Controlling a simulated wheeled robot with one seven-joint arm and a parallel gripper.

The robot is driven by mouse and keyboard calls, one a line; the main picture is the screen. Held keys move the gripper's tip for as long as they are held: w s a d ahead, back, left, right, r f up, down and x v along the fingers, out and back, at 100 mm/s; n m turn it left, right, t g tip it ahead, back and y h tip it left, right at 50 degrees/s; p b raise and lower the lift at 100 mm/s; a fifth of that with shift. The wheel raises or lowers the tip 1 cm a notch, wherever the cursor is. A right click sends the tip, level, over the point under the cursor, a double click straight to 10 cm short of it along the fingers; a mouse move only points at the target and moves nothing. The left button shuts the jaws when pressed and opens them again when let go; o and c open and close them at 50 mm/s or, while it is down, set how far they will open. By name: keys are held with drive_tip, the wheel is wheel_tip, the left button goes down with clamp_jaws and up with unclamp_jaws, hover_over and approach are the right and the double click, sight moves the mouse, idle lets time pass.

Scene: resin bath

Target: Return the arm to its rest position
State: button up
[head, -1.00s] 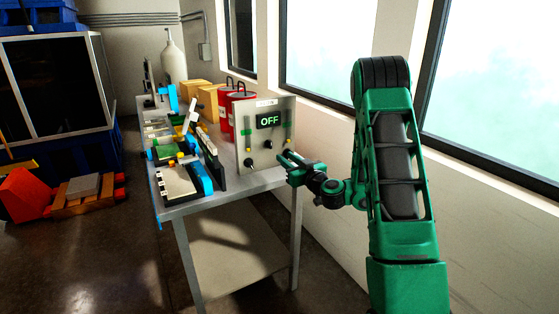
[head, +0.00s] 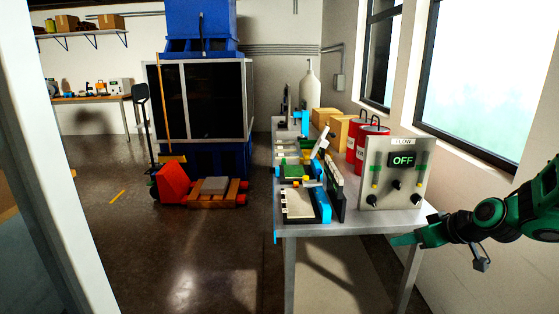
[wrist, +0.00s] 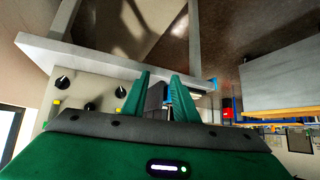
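My green arm reaches in from the right edge of the head view. My gripper (head: 405,240) is at the table's front right corner, below and in front of the grey control panel (head: 372,168), whose display reads OFF. In the wrist view the two green fingers of my gripper (wrist: 160,76) stand apart, with no held object visible between them. The knobbed panel (wrist: 78,85) shows there behind the fingers, to the left. I cannot tell from the head view whether the fingertips touch the table edge.
The metal table (head: 350,230) holds small devices (head: 300,203), red canisters (head: 366,150) and yellow boxes (head: 338,130). A windowed wall is close on the right. A red pallet jack (head: 172,183) stands left, before a dark-windowed blue machine (head: 205,100).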

drive_tip(key=s+d+r+m+g+h, duration=0.1)
drive_tip(key=s+d+m+g, duration=0.1)
drive_tip(key=s, duration=0.9)
drive_tip(key=s+d+r+m+g+h, duration=0.1)
drive_tip(key=s+m, duration=0.4)
drive_tip(key=s, duration=0.6)
drive_tip(key=s+d+r+m+g+h, duration=0.1)
drive_tip(key=s+d+m+g, duration=0.2)
drive_tip(key=s, duration=0.8)
drive_tip(key=g, duration=0.2)
drive_tip(key=shift+m+g+h, duration=0.3)
drive_tip(key=shift+d, duration=0.1)
